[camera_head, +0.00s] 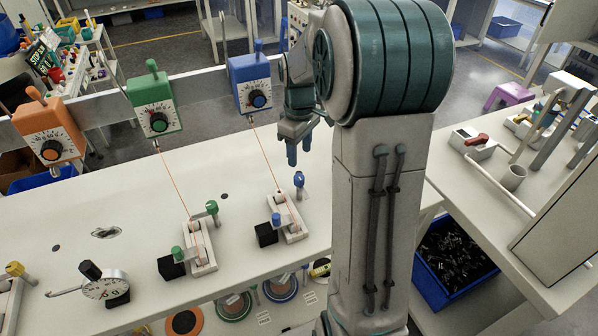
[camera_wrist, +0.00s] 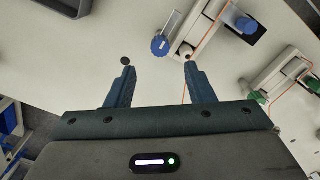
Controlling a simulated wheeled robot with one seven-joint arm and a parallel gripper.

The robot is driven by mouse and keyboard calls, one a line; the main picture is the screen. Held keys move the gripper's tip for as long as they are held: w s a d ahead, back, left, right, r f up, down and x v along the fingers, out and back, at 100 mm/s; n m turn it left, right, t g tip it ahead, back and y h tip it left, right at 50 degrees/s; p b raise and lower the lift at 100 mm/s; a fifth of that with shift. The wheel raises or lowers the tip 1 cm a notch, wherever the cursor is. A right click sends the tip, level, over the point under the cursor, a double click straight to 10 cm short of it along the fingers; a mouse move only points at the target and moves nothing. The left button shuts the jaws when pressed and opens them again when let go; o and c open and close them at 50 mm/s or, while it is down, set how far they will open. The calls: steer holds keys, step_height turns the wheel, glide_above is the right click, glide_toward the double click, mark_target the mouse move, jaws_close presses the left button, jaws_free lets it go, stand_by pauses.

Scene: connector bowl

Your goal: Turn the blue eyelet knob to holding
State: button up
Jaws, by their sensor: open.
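A blue upright knob (camera_head: 299,180) stands on the bench at the right of a white fixture (camera_head: 292,222). In the wrist view a ribbed blue knob (camera_wrist: 160,46) lies just beyond the gap between my fingertips. A second, smaller blue knob (camera_head: 276,219) sits at the fixture's left side. I cannot tell from labels which one is the eyelet knob. An orange line runs from the fixture up to the blue dial box (camera_head: 252,82). My gripper (camera_head: 299,150) points down above the upright knob, open and empty. Its two fingers also show in the wrist view (camera_wrist: 158,72).
A similar fixture (camera_head: 200,250) with green knobs stands to the left, its line running to a green dial box (camera_head: 155,103). A black block (camera_head: 266,234) sits beside the blue fixture. A round gauge (camera_head: 105,287) lies at front left. The bench between is mostly clear.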

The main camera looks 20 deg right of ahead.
mark_target(299, 177)
step_height(299, 177, down, 9)
steer(key=shift+r+p, duration=0.2)
steer(key=shift+p, duration=0.3)
steer(key=c, duration=1)
